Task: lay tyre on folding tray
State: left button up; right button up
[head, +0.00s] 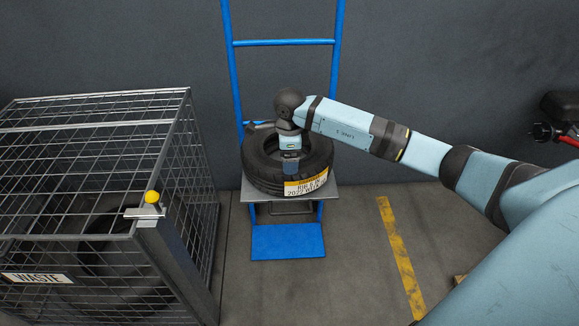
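A black tyre (258,170) with a yellow and white label lies flat on the grey folding tray (327,195) of a blue hand truck. The tray sticks out level, and its front edge and corners show around the tyre. My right gripper (290,168) reaches in from the right and points down at the tyre, over its hole and near wall. The fingertips are small and dark against the rubber, so I cannot tell if they grip it. My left gripper is out of view.
The hand truck's blue frame (284,42) stands against the dark wall, with its blue foot plate (288,242) on the floor.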

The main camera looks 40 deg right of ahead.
notch_tip(320, 180, up, 4)
jog(key=shift+f, duration=0.2)
jog(key=s+a+f+m+y, duration=0.1)
jog(key=s+a+y, duration=0.45)
jog(key=a, duration=0.55)
jog(key=s+a+f+m+y, duration=0.15)
jog(key=s+a+y, duration=0.45)
jog(key=a, duration=0.6)
jog(key=s+a+r+m+t+y, duration=0.3)
jog(key=a+r+m+t+y, duration=0.3)
jog(key=m+t, duration=0.6)
jog(key=s+d+f+m+h, duration=0.4)
jog(key=s+f+m+h, duration=0.1)
jog(key=m, duration=1)
jog(key=s+d+f+m+h, duration=0.5)
jog(key=s+f+m+h, duration=0.1)
jog(key=m, duration=0.9)
jog(key=shift+s+f+h, duration=0.25)
jog(key=shift+f+h, duration=0.5)
jog(key=shift+h, duration=0.3)
